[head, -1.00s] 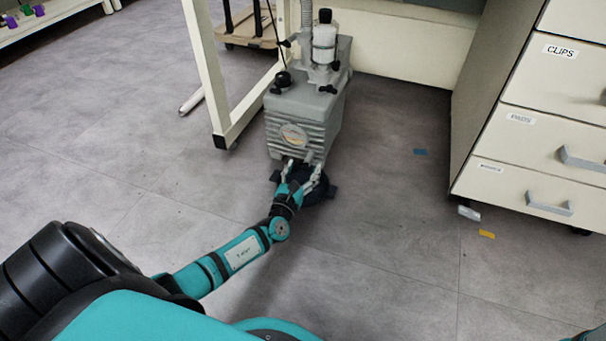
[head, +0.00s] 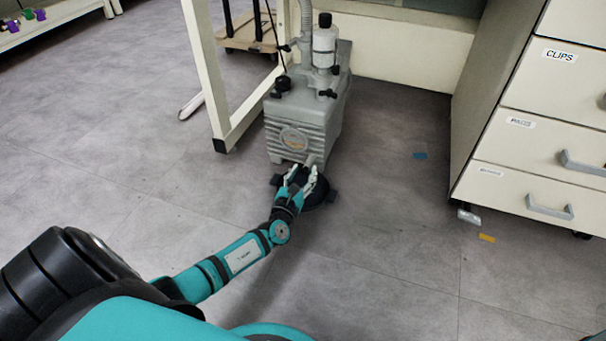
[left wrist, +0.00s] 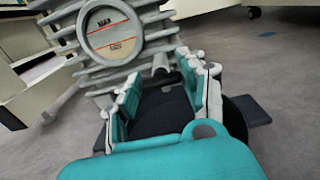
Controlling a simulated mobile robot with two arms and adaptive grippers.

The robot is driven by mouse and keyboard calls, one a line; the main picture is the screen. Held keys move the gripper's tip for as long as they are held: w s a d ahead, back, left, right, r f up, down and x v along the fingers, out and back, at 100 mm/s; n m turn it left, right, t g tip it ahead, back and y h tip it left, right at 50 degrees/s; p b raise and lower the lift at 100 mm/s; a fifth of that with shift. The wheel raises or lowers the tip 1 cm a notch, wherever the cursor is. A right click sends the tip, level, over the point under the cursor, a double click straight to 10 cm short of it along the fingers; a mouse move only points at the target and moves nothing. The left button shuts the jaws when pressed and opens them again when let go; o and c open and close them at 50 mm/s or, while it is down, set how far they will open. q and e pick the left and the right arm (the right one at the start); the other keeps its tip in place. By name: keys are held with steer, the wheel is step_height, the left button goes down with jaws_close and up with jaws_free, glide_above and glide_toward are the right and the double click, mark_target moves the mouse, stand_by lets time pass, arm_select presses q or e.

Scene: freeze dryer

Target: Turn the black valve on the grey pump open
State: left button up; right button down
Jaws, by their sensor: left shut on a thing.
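The grey pump (head: 300,125) stands on the floor by the pale table leg. My left gripper (head: 302,174) is low at its front, by a short spout near the base. In the left wrist view the two fingers (left wrist: 158,82) stand on either side of the spout's dark end (left wrist: 160,68), which I take to be the black valve. The gripper is shut on it. The fingers hide much of the valve, so its turn angle cannot be read. The pump's round label (left wrist: 112,30) is just above. My right gripper is not in view.
A dark round base (head: 322,192) lies on the floor under my gripper. Black knobs (head: 283,84) and a bottle-like cylinder (head: 324,45) are on top of the pump. A drawer cabinet (head: 540,130) stands at the right.

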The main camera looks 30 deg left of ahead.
arm_select(q)
steer(key=n, duration=0.5)
steer(key=shift+a, duration=0.1)
steer(key=n, duration=0.4)
steer(key=shift+n, duration=0.3)
steer(key=n, duration=0.4)
steer(key=shift+s+a+f, duration=0.1)
steer(key=shift+f, duration=0.05)
steer(key=shift+n, duration=2)
steer(key=o, duration=1.2)
